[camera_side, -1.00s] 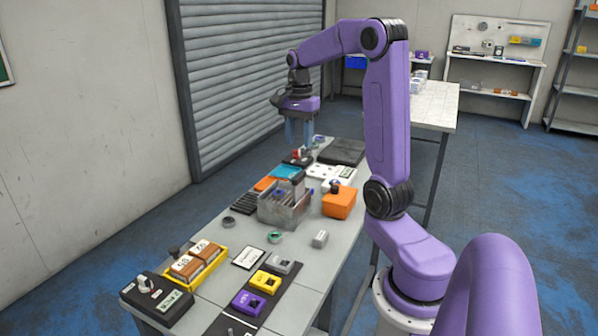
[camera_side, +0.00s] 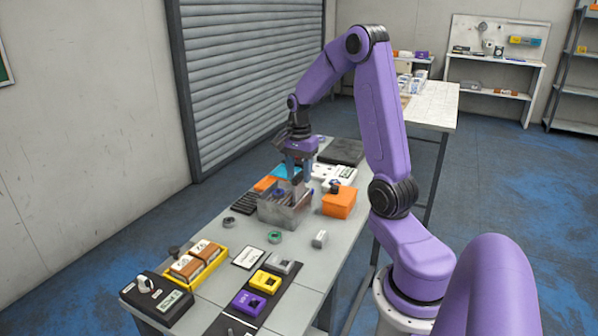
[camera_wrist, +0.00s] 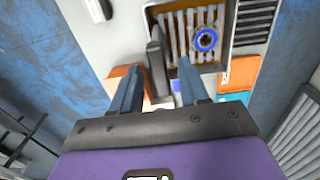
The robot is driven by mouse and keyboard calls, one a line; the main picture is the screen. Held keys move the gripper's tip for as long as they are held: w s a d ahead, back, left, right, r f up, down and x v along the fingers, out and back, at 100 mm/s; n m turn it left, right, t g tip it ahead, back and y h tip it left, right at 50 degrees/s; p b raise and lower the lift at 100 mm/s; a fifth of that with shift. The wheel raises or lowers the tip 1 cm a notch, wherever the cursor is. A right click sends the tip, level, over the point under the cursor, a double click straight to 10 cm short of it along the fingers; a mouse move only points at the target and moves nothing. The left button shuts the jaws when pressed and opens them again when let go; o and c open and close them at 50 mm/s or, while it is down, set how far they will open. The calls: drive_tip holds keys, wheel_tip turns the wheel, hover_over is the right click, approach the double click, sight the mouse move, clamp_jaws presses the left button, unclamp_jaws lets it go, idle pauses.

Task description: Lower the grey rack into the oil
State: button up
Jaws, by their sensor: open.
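The grey rack (camera_wrist: 180,28) with its parallel bars shows in the wrist view inside the open metal tank (camera_wrist: 224,70). A dark blue ring-shaped thing (camera_wrist: 205,40) sits on or among the bars. Brownish colour, possibly the oil, shows around the bars; its level cannot be told. A grey upright post (camera_wrist: 156,62), perhaps the rack's handle, stands at the tank's edge. My gripper (camera_wrist: 156,78) is open, with its blue fingers on either side of the post's line. In the side view my gripper (camera_side: 298,178) is low over the far end of the tank (camera_side: 283,213).
An orange box (camera_side: 339,203) stands close right of the tank. A teal block (camera_side: 284,172) and a dark slatted piece (camera_side: 246,201) lie on its left. A yellow tray (camera_side: 196,266) of brown blocks and a black control box (camera_side: 158,298) are at the near end.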

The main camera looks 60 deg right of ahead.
sight(299, 185)
clamp_jaws()
drive_tip(key=shift+f, duration=2.35)
unclamp_jaws()
drive_tip(key=shift+r, duration=0.1)
wheel_tip(299, 185, up, 17)
drive_tip(key=shift+r, duration=0.15)
drive_tip(key=shift+a, duration=0.1)
